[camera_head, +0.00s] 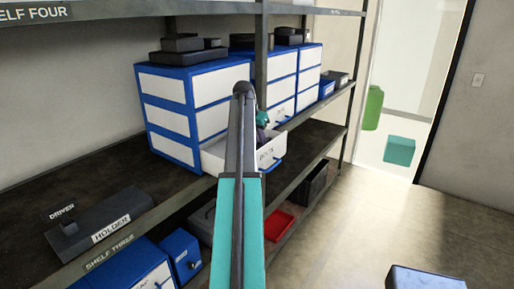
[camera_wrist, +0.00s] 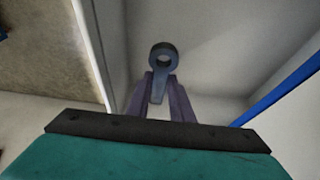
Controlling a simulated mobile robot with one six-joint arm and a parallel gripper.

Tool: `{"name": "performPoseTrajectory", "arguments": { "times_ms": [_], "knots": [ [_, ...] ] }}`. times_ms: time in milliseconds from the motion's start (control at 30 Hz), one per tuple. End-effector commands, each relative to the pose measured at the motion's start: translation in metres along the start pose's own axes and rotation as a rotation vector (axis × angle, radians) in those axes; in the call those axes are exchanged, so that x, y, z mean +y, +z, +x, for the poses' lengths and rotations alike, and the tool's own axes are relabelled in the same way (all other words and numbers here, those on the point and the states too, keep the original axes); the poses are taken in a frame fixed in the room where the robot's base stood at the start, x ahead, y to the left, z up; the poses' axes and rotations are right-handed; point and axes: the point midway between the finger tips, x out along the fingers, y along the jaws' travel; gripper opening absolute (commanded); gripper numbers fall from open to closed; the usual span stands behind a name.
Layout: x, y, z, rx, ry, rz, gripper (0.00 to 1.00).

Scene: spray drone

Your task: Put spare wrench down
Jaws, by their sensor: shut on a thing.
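In the wrist view, my gripper (camera_wrist: 160,84) is shut on the spare wrench (camera_wrist: 157,92), a grey-blue tool with a ring end pointing away from the fingers. In the head view, my gripper (camera_head: 262,137) is at the open white drawer (camera_head: 272,152) of a blue cabinet, partly hidden by my arm and the drawer front. I cannot make out the wrench there. The wrist view shows pale drawer walls and floor around the wrench. Whether the wrench touches the drawer floor is unclear. The drawer's label is only partly readable.
The blue cabinet (camera_head: 190,72) with white drawers stands on a dark shelf (camera_head: 118,165). A holder with a driver (camera_head: 98,222) sits at the left. A red tray (camera_head: 279,225) is on the shelf below. Floor at the right is mostly clear, with a blue-edged box (camera_head: 425,277) at the bottom.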

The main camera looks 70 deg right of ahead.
Motion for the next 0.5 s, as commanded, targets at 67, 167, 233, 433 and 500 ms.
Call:
{"name": "performPoseTrajectory", "arguments": {
  "times_ms": [67,167,233,433,500],
  "knots": [
    [0.0002,0.0018,0.0035,0.000,0.001,0.000,0.00],
    [-0.0003,0.0025,0.0059,0.000,0.000,0.000,0.00],
    [-0.0005,0.0025,0.0062,0.001,0.000,0.000,0.00],
    [-0.0008,0.0027,0.0061,0.001,0.000,-0.001,0.00],
    [-0.0007,0.0034,0.0072,0.001,0.000,-0.001,0.00]
  ]
}}
